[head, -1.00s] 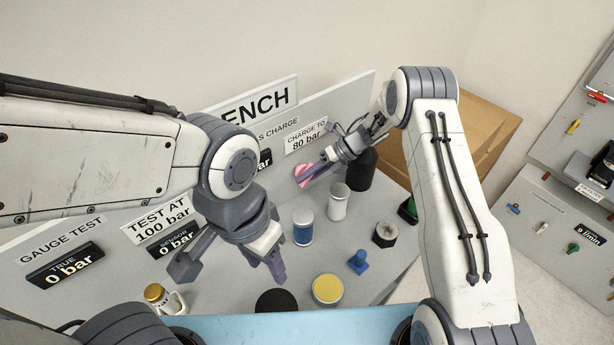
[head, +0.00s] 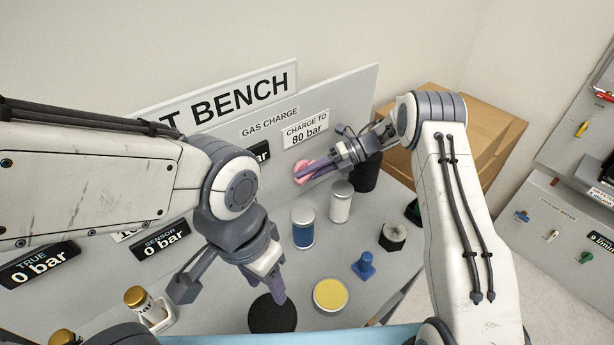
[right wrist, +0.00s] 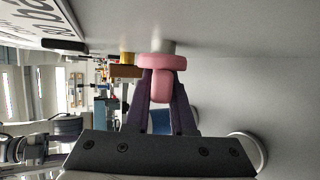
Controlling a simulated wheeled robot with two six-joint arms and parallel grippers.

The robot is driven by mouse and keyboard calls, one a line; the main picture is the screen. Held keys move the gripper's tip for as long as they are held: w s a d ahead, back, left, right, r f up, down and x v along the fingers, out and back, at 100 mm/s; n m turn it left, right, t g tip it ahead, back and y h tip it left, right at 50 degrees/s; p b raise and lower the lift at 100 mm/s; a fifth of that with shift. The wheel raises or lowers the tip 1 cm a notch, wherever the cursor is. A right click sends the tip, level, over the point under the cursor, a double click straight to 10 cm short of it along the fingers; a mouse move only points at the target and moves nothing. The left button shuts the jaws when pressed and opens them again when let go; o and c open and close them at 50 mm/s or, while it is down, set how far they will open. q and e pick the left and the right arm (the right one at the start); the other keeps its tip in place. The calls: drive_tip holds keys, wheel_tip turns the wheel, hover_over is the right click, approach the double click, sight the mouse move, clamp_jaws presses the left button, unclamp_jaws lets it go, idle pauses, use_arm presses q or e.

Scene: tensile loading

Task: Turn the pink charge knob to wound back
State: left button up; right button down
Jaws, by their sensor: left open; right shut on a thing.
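The pink charge knob (head: 301,172) sits on the upright grey panel under the "CHARGE TO 80 bar" sign (head: 306,130). In the right wrist view the knob (right wrist: 162,68) shows a round pink disc with a raised grip bar. My right gripper (head: 312,171) is at the knob, with its purple fingers (right wrist: 162,95) shut on the grip bar from either side. My left gripper (head: 235,290) is open and empty, above the bench near the black round pad. The knob's pointer or marks cannot be made out.
Blue (head: 303,228) and white (head: 341,202) cylinders stand below the knob. A yellow-topped cylinder (head: 330,295), a blue knob-like piece (head: 364,266), a black round pad (head: 272,313) and a dark hex piece (head: 393,235) are on the bench. A cardboard box (head: 480,130) is behind my right arm.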

drive_tip(key=c, duration=0.8)
unclamp_jaws()
drive_tip(key=shift+w, duration=0.15)
use_arm(q)
drive_tip(key=shift+f, duration=0.1)
use_arm(e)
drive_tip(key=shift+o, duration=0.2)
drive_tip(key=shift+r, duration=0.15)
drive_tip(key=shift+r+b, duration=0.35)
use_arm(q)
wheel_tip(320, 180, down, 2)
drive_tip(key=shift+f+b, duration=0.1)
drive_tip(key=shift+b, duration=0.7)
use_arm(e)
wheel_tip(320, 180, up, 3)
drive_tip(key=shift+w+d+r, duration=0.1)
drive_tip(key=shift+r, duration=0.05)
use_arm(q)
wheel_tip(320, 180, down, 3)
drive_tip(key=b, duration=0.3)
use_arm(e)
drive_tip(key=s+d+r, duration=0.6)
drive_tip(key=d+r, duration=0.1)
drive_tip(key=d, duration=0.2)
drive_tip(key=shift+s+d, duration=0.35)
drive_tip(key=shift+f, duration=0.1)
